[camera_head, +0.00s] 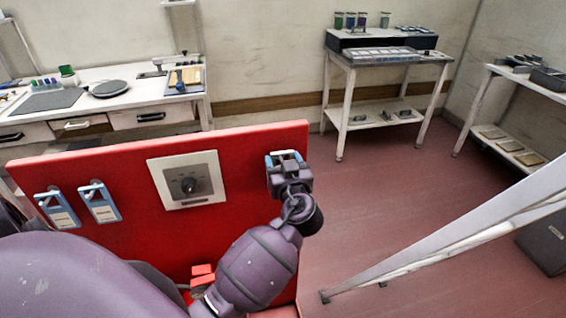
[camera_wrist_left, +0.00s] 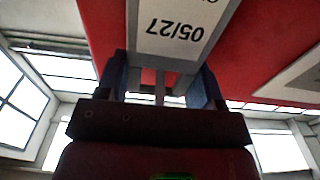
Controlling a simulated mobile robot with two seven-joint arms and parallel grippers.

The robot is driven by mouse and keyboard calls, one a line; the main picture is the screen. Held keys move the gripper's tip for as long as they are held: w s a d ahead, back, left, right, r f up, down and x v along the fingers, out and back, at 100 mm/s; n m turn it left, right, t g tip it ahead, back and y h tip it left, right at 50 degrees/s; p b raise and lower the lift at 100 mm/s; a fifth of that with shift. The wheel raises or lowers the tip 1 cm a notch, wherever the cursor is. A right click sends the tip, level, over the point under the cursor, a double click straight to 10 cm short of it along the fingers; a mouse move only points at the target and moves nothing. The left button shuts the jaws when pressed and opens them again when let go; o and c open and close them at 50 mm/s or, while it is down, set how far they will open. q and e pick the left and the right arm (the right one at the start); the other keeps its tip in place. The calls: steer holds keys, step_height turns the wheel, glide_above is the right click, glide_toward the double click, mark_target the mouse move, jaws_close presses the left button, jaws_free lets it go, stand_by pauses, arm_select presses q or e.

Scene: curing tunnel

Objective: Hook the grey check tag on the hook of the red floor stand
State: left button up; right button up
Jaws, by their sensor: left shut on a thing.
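The red floor stand (camera_head: 120,155) is a broad upright red panel in front of me. My left gripper (camera_head: 286,160) is at the panel's upper right and shut on a tag. In the left wrist view, the grey check tag (camera_wrist_left: 175,35) is a pale grey plate printed 05/27, upside down, between the fingers of my left gripper (camera_wrist_left: 160,80). The red panel lies behind it. In the head view the gripper mostly hides the tag. A small pale piece shows between the fingers; I cannot tell whether it is the hook or the tag. My right gripper is not in view.
Two blue tags (camera_head: 57,208) (camera_head: 100,202) with white labels hang on hooks at the panel's left. A workbench (camera_head: 140,95) stands behind left, a shelf table (camera_head: 345,75) behind right. Pale slanted bars (camera_head: 450,230) cross the right floor.

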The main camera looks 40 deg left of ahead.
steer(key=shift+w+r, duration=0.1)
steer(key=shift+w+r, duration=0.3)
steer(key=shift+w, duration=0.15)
arm_select(q)
steer(key=shift+f, duration=0.1)
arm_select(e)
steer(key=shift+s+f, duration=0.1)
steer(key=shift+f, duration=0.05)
arm_select(q)
steer(key=shift+f, duration=0.15)
steer(key=shift+b, duration=0.3)
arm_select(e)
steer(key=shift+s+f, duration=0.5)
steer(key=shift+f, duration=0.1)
arm_select(q)
steer(key=shift+f, duration=0.25)
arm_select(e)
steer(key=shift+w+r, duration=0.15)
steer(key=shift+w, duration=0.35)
arm_select(q)
steer(key=shift+b, duration=0.3)
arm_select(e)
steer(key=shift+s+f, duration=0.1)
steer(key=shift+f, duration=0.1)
arm_select(q)
steer(key=shift+f, duration=0.2)
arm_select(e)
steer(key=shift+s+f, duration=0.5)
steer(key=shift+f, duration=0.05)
